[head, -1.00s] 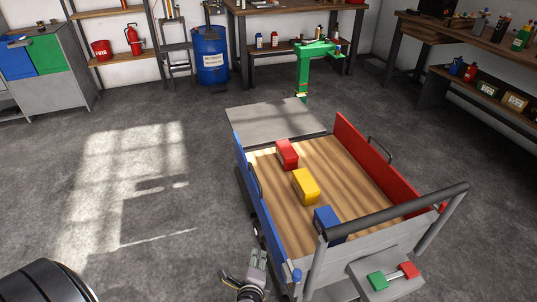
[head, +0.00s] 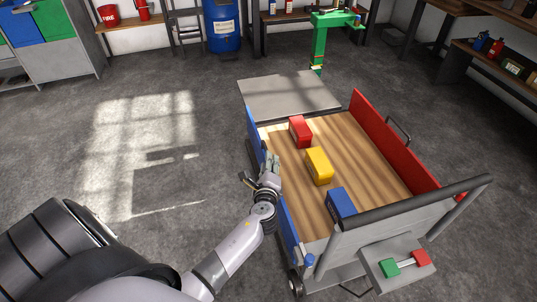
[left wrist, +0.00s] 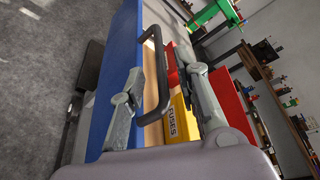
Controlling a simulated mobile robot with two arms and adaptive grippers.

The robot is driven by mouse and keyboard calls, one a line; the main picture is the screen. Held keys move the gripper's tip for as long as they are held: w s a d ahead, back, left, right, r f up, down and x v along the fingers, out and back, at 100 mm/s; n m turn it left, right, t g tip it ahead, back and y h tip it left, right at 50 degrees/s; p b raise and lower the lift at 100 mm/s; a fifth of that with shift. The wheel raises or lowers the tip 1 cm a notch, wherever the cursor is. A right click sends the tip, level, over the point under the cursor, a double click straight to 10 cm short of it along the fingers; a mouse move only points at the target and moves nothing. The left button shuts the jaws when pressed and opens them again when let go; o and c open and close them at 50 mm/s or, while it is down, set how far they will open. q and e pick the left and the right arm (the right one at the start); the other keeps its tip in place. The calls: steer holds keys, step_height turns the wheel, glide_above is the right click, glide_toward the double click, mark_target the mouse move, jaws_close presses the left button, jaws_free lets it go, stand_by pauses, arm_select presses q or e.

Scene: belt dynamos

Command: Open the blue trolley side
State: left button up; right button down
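The blue trolley side (head: 254,132) stands upright along the left edge of the trolley (head: 375,165). In the left wrist view, the blue side (left wrist: 119,65) has a black bar handle (left wrist: 160,62). My left gripper (head: 271,168) is at the middle of the blue side and hides part of it. In the left wrist view, my left gripper (left wrist: 166,74) is open, with its fingers apart and the handle between them. I cannot tell whether a finger touches the handle. My right gripper is in neither view.
Red (head: 300,131), yellow (head: 319,166) and blue (head: 341,203) boxes lie on the wooden bed. The red side (head: 375,140) stands upright opposite. A grey flap (head: 290,95) lies at the far end. A green stand (head: 318,45) is beyond. The floor to the left is clear.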

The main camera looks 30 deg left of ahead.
arm_select(q)
steer(key=x, duration=0.5)
steer(key=shift+a, duration=0.1)
steer(key=shift+c, duration=0.6)
jaws_close()
steer(key=shift+f, duration=0.1)
